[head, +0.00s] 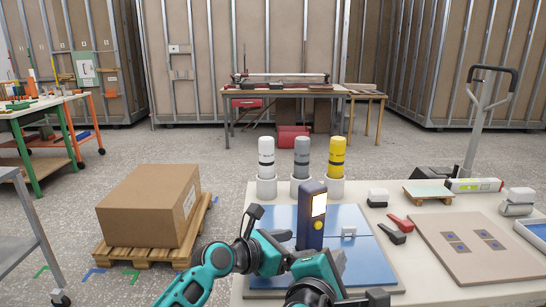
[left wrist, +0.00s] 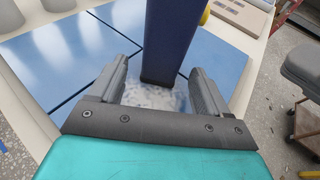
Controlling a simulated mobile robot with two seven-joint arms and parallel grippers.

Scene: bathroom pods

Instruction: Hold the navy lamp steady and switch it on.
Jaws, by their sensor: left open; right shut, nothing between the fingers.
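The navy lamp (head: 304,218) stands upright on the blue panels. A bright cream panel and a round yellow button (head: 317,225) are on its front face. I cannot tell whether the panel is lit. My right gripper (head: 337,260) is shut and empty, low in front of the lamp, below the button.
White, grey and yellow bottles (head: 337,157) stand behind the lamp. Red and black clamps (head: 398,226), a board with dark squares (head: 470,245) and small boxes lie to the right. A cardboard box (head: 150,205) rests on a pallet on the floor at left.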

